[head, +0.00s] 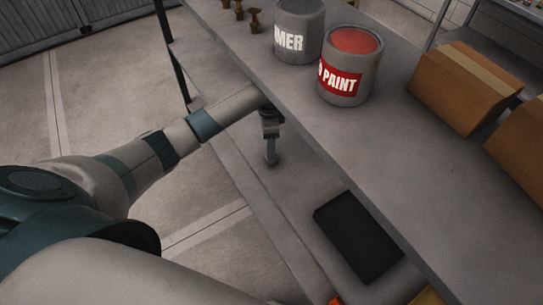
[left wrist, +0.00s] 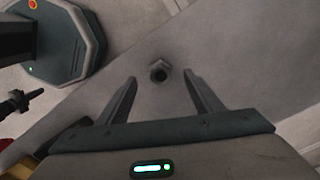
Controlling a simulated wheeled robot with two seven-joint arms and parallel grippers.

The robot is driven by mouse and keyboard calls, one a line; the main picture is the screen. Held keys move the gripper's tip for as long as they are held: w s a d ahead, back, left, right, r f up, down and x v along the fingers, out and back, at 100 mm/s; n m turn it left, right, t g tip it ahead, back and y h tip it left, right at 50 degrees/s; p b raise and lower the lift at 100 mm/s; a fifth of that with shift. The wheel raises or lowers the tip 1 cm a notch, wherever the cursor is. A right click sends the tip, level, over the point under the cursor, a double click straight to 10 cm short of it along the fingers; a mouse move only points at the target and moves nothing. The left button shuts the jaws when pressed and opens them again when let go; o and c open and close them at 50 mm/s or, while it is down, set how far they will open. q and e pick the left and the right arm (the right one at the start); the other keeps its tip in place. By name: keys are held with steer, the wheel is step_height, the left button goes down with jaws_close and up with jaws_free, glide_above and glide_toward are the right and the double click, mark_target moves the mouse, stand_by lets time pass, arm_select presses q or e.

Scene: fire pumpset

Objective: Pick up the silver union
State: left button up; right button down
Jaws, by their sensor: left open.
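The silver union (left wrist: 159,71) shows in the left wrist view as a small grey hexagonal piece with a dark round hole. It lies on a grey surface, between and slightly beyond the fingertips of my left gripper (left wrist: 159,80). The two fingers are spread apart and nothing is held between them. In the head view my left gripper (head: 270,145) points down beside the near edge of the upper grey shelf, over the lower grey surface. I cannot clearly make out the union there. My right gripper is not in view.
The upper shelf (head: 310,115) holds a grey primer can (head: 298,35), a red paint can (head: 348,68), brass fittings (head: 253,20) and cardboard boxes (head: 462,88). A black flat item (head: 358,236) lies on the lower level. A dark fitting (left wrist: 20,101) shows at the wrist view's left.

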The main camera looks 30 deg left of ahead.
arm_select(q)
steer(key=shift+f, duration=0.55)
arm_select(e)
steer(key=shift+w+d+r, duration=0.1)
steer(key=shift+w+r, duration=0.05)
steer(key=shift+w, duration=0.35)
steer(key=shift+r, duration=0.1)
arm_select(q)
steer(key=shift+d+f+p, duration=0.15)
steer(key=shift+f+p, duration=0.4)
steer(key=shift+f, duration=0.05)
step_height(320, 180, down, 3)
steer(key=shift+w+d+r+p, duration=0.1)
steer(key=shift+w+d+p, duration=0.05)
steer(key=shift+p, duration=0.35)
steer(key=shift+f, duration=0.6)
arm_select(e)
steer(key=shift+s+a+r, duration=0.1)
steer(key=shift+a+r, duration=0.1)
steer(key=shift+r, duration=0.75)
